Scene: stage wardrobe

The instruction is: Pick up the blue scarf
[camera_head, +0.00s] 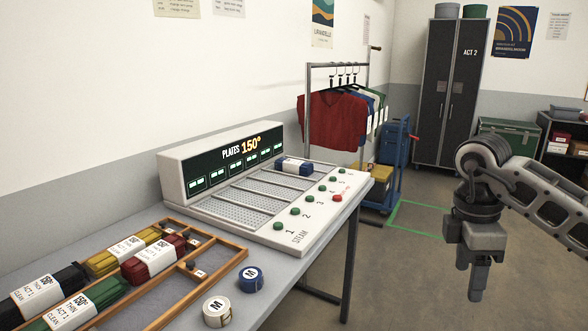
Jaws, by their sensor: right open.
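A blue folded bundle with a white band, which looks like the blue scarf (293,165), lies on the far end of the steam plate machine (308,241), near the display panel. My right gripper (475,290) hangs pointing down over the floor at the right, well away from the machine and the bundle. It holds nothing that I can see. The gap between its fingers is hard to make out from this angle. My left gripper is out of view.
A wooden-framed tray (222,262) with black, green, yellow and red labelled bundles sits at the table's left. A white roll (216,312) and a blue roll (250,279) stand beside it. A garment rack (308,105) and a blue cart (396,150) stand behind the table.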

